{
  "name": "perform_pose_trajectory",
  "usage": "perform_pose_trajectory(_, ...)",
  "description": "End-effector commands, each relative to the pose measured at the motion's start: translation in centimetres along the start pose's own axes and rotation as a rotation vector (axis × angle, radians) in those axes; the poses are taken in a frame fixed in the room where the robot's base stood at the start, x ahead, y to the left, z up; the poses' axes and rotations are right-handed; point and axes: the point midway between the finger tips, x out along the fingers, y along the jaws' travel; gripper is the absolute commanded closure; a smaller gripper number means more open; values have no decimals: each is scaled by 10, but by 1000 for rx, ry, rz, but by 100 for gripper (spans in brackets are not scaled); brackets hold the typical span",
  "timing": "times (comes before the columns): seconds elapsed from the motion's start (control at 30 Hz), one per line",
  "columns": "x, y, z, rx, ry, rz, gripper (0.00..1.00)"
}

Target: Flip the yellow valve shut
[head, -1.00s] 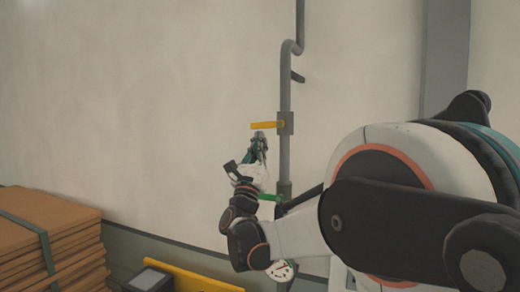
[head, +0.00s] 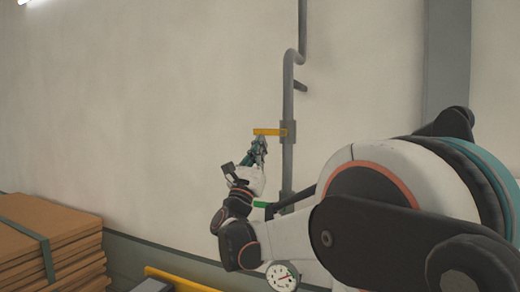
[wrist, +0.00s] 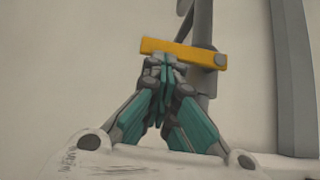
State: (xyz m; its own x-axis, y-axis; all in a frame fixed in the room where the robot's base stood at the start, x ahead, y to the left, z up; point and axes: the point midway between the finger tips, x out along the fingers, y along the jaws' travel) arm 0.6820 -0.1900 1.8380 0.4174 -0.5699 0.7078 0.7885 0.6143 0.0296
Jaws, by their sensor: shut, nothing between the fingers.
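The yellow valve (head: 268,132) is a flat bar handle on the grey vertical pipe (head: 288,95). It sticks out to the left of the pipe, roughly level, across the pipe's line. In the wrist view the yellow handle (wrist: 180,52) runs from upper left to the pipe, tilted slightly down to the right. My gripper (head: 261,140) is shut and empty, with its fingertips just below the handle. In the wrist view my gripper's fingertips (wrist: 160,62) overlap the handle's lower edge; I cannot tell whether they touch it.
A green handle (head: 260,204) sits lower on the pipe, partly behind my arm. A round gauge (head: 283,276) is below it. Stacked brown boards (head: 45,240) stand at the left, and a yellow rail (head: 180,279) is low in front. The wall left of the valve is clear.

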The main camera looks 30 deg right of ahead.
Motion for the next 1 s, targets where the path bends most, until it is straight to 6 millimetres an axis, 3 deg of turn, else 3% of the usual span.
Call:
perform_pose_trajectory(0.33, -41, 8, -30, 2, 2, 2, 100)
perform_pose_trajectory(0.7, -113, 5, -26, 2, 2, 1, 100)
perform_pose_trajectory(1.0, -132, 5, -25, 1, 2, 1, 100)
